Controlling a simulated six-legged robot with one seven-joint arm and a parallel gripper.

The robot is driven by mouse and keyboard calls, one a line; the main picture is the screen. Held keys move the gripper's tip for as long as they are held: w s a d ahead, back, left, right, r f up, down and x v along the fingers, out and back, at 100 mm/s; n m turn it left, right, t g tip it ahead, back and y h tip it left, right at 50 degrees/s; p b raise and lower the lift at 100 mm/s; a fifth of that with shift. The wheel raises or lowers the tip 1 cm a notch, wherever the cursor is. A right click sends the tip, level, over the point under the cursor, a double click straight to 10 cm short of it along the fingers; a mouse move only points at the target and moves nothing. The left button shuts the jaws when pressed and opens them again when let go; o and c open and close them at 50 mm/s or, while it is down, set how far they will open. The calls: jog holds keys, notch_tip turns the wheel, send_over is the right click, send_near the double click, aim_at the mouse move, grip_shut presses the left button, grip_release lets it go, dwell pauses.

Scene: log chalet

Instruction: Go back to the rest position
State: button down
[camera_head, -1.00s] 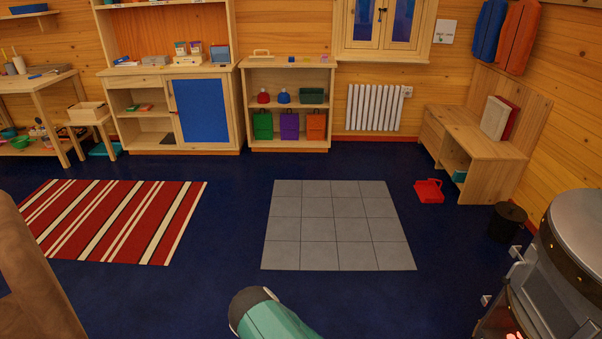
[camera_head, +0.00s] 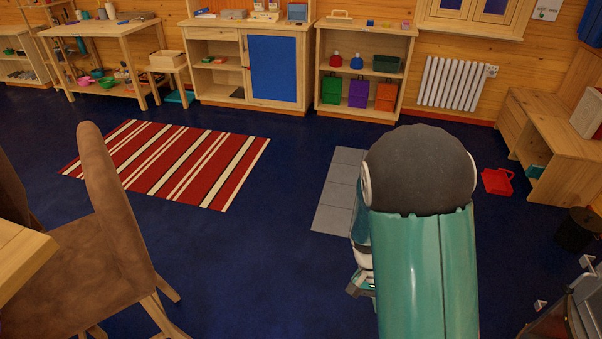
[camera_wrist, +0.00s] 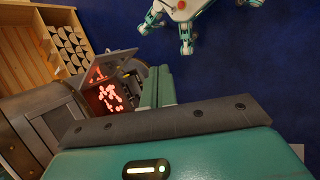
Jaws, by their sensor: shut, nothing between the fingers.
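My gripper (camera_wrist: 158,78) shows in the wrist view, its two teal fingers together beyond a dark bar, with nothing between them. My arm's teal link (camera_head: 424,260) with its dark rounded joint rises large in the right half of the head view, folded up in front of my body camera. White and grey parts of my arm show just left of the link, low down; the link hides the rest. My own white body and teal legs (camera_wrist: 182,12) show at the top of the wrist view.
A stove with glowing embers (camera_wrist: 110,97) is left in the wrist view, beside a log rack (camera_wrist: 70,45). In the head view, a brown chair (camera_head: 105,220) stands left, by a table corner (camera_head: 18,258). Blue floor is clear between chair and arm. A striped rug (camera_head: 165,160) lies beyond.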

jog(key=s+a+r+n+t+y, duration=0.1)
jog(key=r+t, duration=0.4)
jog(key=r, duration=1)
jog(key=s+a+r+n+t+y, duration=0.1)
jog(key=s+a+r+n+t, duration=0.2)
jog(key=r, duration=1.2)
jog(key=s+n+t, duration=0.2)
jog(key=t, duration=0.1)
jog(key=shift+a+y, duration=0.35)
jog(key=shift+y, duration=0.05)
